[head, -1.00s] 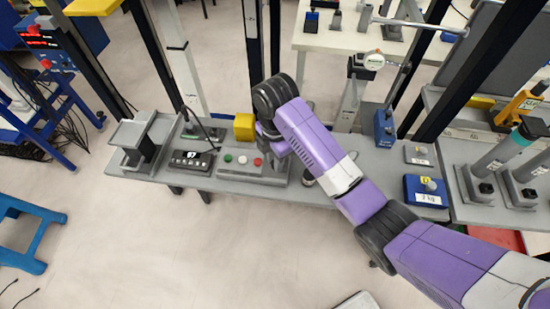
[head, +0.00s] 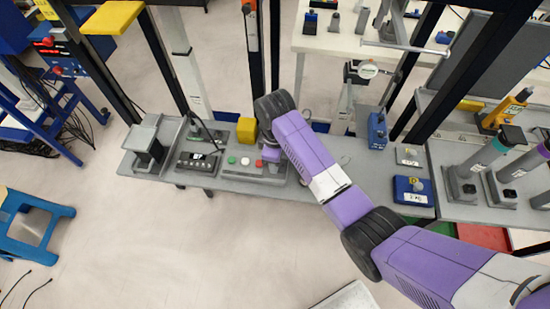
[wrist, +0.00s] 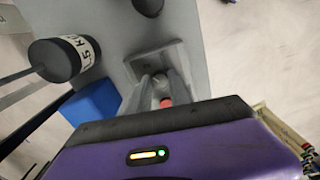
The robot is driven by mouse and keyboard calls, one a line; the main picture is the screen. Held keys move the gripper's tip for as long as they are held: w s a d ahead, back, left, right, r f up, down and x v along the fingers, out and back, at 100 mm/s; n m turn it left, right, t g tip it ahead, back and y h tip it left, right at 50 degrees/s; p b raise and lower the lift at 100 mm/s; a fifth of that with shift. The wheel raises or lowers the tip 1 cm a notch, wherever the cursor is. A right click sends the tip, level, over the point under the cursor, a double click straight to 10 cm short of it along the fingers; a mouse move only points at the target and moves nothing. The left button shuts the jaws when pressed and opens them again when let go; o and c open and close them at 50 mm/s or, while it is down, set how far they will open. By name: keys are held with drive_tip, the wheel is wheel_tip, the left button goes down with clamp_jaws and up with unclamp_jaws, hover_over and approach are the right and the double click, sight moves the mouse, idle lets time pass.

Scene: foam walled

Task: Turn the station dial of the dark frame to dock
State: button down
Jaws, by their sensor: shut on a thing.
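The grey control panel (head: 225,172) on the bench carries a green button (head: 231,160), a white button (head: 245,161) and a red button (head: 258,164). My gripper (wrist: 160,77) points down at a grey plate (wrist: 172,58) in the wrist view. Its two fingers are closed around a small grey knob, seemingly the dial (wrist: 161,83), with a red piece (wrist: 167,103) close by. The dial's markings and pointer cannot be read. In the head view my arm hides the dial and the fingertips, at the right part of the panel.
A yellow block (head: 246,130) stands behind the panel, and a black keypad box (head: 198,160) is to its left. Dark posts (head: 170,60) rise behind the bench. A labelled black cylinder (wrist: 62,58) and blue block (wrist: 95,102) are near my gripper.

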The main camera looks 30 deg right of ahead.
drive_tip(key=m, duration=0.3)
drive_tip(key=shift+m, duration=0.3)
drive_tip(key=m, duration=0.3)
drive_tip(key=shift+m, duration=0.3)
drive_tip(key=m, duration=0.6)
drive_tip(key=shift+m, duration=0.4)
drive_tip(key=c, duration=1.2)
unclamp_jaws()
drive_tip(key=shift+r+b, duration=0.55)
drive_tip(key=shift+r, duration=3.35)
